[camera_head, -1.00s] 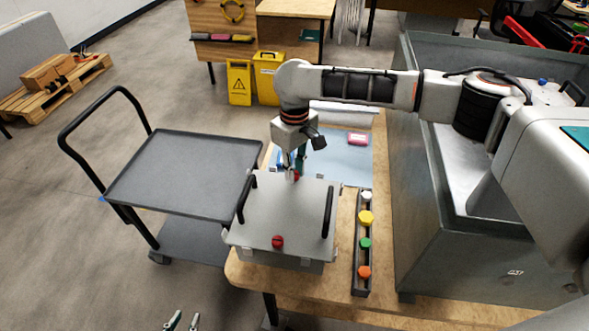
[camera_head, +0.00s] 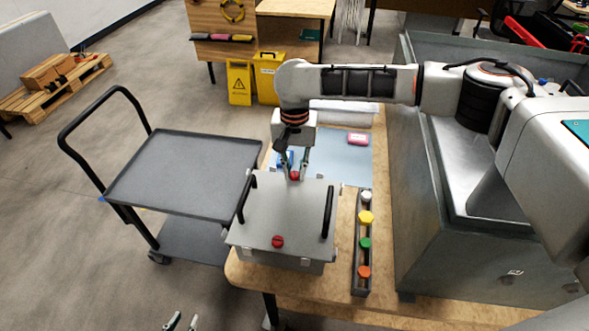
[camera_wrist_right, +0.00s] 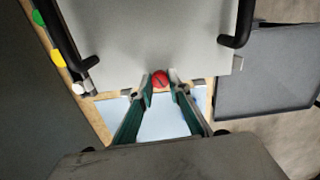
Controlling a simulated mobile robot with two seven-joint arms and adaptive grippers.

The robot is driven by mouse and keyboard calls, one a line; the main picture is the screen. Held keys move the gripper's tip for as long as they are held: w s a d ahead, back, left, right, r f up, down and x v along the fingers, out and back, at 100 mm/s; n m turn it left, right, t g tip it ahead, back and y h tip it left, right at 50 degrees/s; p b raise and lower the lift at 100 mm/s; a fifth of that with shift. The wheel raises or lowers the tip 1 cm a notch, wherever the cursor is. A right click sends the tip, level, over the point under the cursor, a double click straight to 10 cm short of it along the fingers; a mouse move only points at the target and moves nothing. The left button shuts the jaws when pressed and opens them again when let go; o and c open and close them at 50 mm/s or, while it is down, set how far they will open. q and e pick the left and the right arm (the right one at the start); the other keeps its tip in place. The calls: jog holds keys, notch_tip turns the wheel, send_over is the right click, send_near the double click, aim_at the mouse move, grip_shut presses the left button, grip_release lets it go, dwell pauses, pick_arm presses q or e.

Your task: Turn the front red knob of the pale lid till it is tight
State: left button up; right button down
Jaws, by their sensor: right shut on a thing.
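The pale lid (camera_head: 285,210) lies flat on a box on the wooden table, with a black handle on each side. One red knob (camera_head: 277,241) sits at its near edge, free of any gripper. Another red knob (camera_head: 295,175) sits at its far edge. My right gripper (camera_head: 296,173) points down and is shut on this far knob. In the right wrist view this knob (camera_wrist_right: 160,79) shows between the fingertips (camera_wrist_right: 161,78). My left gripper (camera_head: 183,322) shows only as fingertips at the bottom edge, apart and empty, away from the lid.
A dark rack (camera_head: 361,260) with white, yellow, green and orange knobs stands right of the lid. A grey cart (camera_head: 185,175) is close on the left. A blue mat (camera_head: 345,160) with a pink item (camera_head: 357,138) lies behind. A big grey bin (camera_head: 430,190) stands right.

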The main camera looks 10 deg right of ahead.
aim_at(295, 173)
jog(key=m, duration=0.4)
jog(key=shift+w+r+m, duration=0.2)
jog(key=shift+r+m, duration=0.1)
jog(key=m, duration=0.4)
jog(key=shift+m, duration=0.3)
jog(key=m, duration=0.4)
jog(key=shift+m, duration=2.6)
jog(key=c, duration=2)
grip_release()
jog(key=shift+o, duration=0.5)
jog(key=shift+s+f, duration=0.15)
notch_tip(295, 173, up, 12)
